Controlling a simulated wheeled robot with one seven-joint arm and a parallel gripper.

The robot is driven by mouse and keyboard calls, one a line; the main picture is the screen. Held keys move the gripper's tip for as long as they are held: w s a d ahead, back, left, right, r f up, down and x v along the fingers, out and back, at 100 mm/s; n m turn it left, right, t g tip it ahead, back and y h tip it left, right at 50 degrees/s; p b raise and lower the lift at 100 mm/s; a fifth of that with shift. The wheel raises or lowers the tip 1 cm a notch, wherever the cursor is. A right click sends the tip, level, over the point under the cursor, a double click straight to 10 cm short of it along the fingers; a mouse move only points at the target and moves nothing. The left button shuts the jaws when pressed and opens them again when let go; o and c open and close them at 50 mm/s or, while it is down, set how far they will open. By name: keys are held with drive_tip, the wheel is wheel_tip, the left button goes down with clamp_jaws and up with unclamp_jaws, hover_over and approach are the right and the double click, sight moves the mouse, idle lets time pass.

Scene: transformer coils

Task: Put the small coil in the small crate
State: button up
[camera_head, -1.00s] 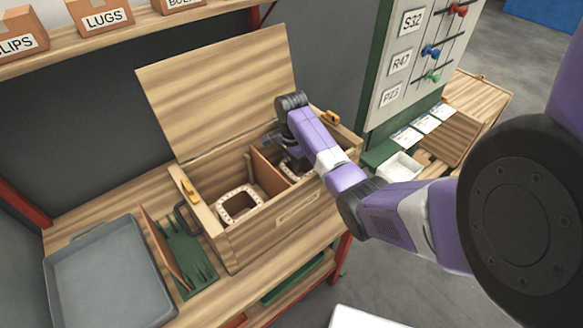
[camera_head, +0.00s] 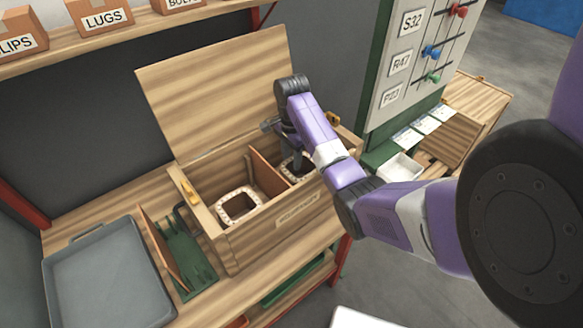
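An open wooden crate (camera_head: 262,243) stands on the bench with its lid raised at the back. A divider (camera_head: 268,174) splits it into two compartments. A square coil with a pale dotted rim (camera_head: 222,213) sits in the left compartment. Another coil (camera_head: 309,176) shows partly in the right compartment, mostly behind my arm. My gripper (camera_head: 289,152) points down over the right compartment at this coil. Its fingertips are largely hidden, so I cannot tell whether it grips the coil. A smaller wooden crate (camera_head: 484,100) stands at the far right, beyond the green board; its inside is not clearly visible.
A grey tray (camera_head: 105,290) and a green rack (camera_head: 187,262) lie left of the open crate. A board with labels and coloured pegs (camera_head: 405,70) rises between the two crates. A white bin (camera_head: 400,168) is below it. Labelled boxes (camera_head: 100,15) sit on the shelf.

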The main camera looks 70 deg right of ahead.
wheel_tip(320, 180, up, 6)
drive_tip(key=shift+f+p, duration=0.15)
drive_tip(key=shift+p, duration=0.4)
drive_tip(key=shift+r+p, duration=0.6)
drive_tip(key=shift+p, duration=0.05)
